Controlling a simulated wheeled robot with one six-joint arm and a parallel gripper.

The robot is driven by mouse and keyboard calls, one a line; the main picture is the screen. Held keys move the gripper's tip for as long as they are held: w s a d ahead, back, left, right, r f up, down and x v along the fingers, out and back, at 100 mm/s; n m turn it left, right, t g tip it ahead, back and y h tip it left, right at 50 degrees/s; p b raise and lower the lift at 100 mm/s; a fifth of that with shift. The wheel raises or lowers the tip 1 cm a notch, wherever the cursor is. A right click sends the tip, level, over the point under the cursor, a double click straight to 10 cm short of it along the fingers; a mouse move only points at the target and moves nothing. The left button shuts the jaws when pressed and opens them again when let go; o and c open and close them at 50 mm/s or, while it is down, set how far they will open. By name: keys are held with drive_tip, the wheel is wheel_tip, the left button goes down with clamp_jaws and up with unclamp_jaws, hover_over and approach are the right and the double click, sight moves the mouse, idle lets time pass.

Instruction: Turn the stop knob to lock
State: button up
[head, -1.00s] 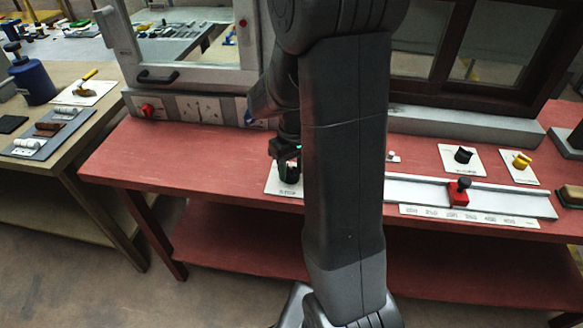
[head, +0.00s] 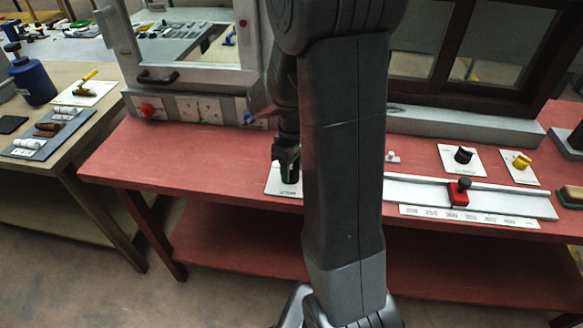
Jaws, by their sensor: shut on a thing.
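My gripper (head: 286,172) is low over a small white labelled plate (head: 272,184) near the front of the red table, just left of my arm. It points down and is shut on the knob on that plate. The gripper covers the knob, so its pointer and angle are hidden. The lettering on the plate is too small to read, so I cannot confirm that it is the stop knob.
On the right are a black knob (head: 463,155), a yellow knob (head: 522,161) and a red slider block (head: 459,192) on a white rail. A grey-framed window with a black handle (head: 158,77) stands behind. My arm hides the table's middle.

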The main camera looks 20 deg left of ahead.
drive_tip(key=o, duration=1)
drive_tip(key=r, duration=1.3)
drive_tip(key=shift+w+r+p, duration=0.3)
drive_tip(key=shift+r, duration=0.1)
drive_tip(key=f, duration=1.4)
drive_tip(key=shift+s+b, duration=0.3)
drive_tip(key=shift+b, duration=0.05)
drive_tip(key=shift+r, duration=0.15)
